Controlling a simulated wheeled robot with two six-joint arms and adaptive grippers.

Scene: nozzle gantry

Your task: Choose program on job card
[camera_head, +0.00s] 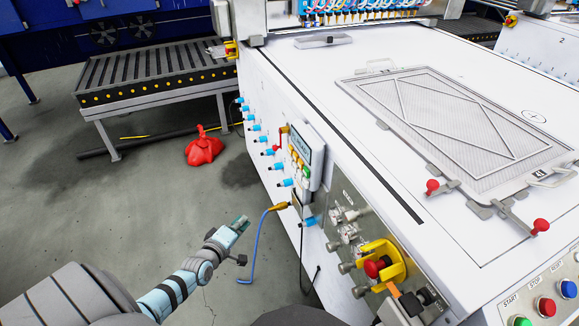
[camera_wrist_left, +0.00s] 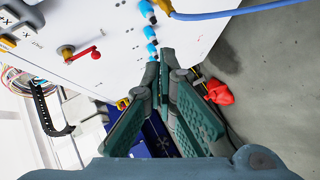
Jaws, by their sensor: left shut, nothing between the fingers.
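My left gripper (camera_head: 240,222) is shut and empty. In the head view it is low at the left, over the grey floor and apart from the machine's side. In the wrist view its fingers (camera_wrist_left: 167,58) point toward the white machine side, their tips together. A control panel (camera_head: 303,143) with a small screen and yellow and green buttons is mounted on that side, up and right of the gripper. A corner of a dark panel with yellow buttons (camera_wrist_left: 8,43) shows at the wrist view's left edge. I cannot make out a job card. My right gripper is not in view.
A blue cable (camera_head: 258,238) hangs from the machine near my left gripper. Blue fittings (camera_head: 266,152) stick out along its side. A yellow-framed emergency stop (camera_head: 376,267) is farther right. A roller conveyor (camera_head: 150,72) and red bundle (camera_head: 204,150) stand behind; floor between is mostly clear.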

